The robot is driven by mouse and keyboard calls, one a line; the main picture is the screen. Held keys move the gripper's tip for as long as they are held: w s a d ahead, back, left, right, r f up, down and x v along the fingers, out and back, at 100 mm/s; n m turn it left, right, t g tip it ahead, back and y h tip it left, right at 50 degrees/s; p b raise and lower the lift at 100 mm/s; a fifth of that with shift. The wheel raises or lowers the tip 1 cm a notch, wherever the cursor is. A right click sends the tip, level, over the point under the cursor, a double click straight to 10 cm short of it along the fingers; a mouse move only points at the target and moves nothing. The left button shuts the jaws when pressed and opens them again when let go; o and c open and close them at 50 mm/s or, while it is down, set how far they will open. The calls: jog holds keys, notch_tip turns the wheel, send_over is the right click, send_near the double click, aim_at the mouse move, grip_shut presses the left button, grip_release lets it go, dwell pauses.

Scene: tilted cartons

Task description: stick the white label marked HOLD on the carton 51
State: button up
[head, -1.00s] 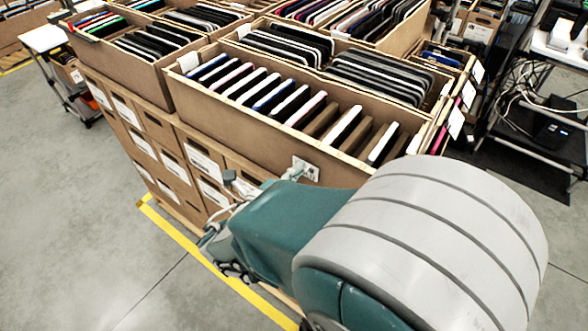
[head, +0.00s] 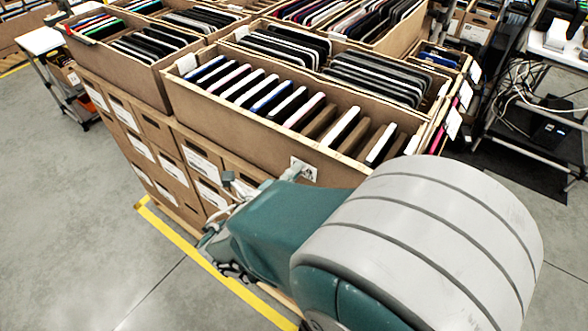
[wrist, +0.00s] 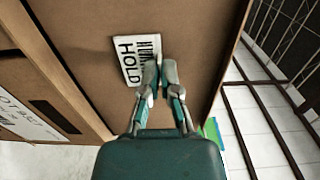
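The white label (wrist: 130,62) shows dark print with HOLD readable. It lies against, or very close to, the plain brown face of a carton (wrist: 203,25), tilted in the wrist view. My gripper (wrist: 161,72) has its fingertips nearly together at the label's right edge, apparently pinching it. In the head view the label (head: 304,169) shows at the front face of the long carton (head: 235,125), with my gripper (head: 291,173) just left of it. No number 51 is readable, and I cannot tell whether the label is stuck.
The long carton holds a row of thin upright devices. Smaller labelled cartons (head: 170,165) are stacked below it. More filled cartons (head: 150,75) stand behind. A rack with cables (head: 535,100) is at the right. Grey floor (head: 75,220) with yellow tape is clear at the left.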

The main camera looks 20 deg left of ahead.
jog(key=o, duration=0.6)
jog(key=shift+v, duration=9.1)
jog(key=shift+a, duration=0.1)
jog(key=w+d+m+g+h, duration=0.2)
jog(key=w+d+m+g, duration=0.35)
jog(key=d+m, duration=0.55)
jog(key=w+d+m+g+h, duration=0.1)
jog(key=w+d+m+g, duration=0.3)
jog(key=d+m+g, duration=0.45)
jog(key=d+r+m+y, duration=0.1)
jog(key=d+m, duration=0.4)
jog(key=m, duration=0.5)
jog(key=s+d+r+m+t+y, duration=0.1)
jog(key=d+m+y, duration=0.3)
jog(key=m, duration=0.7)
jog(key=s+d+r+m+t+y, duration=0.1)
jog(key=d+r+m+y, duration=0.2)
jog(key=d+m, duration=0.3)
jog(key=shift+s+d+m, duration=0.1)
jog(key=shift+s+m, duration=0.05)
jog(key=shift+m, duration=0.95)
jog(key=shift+s+m, duration=0.1)
jog(key=shift+m, duration=0.95)
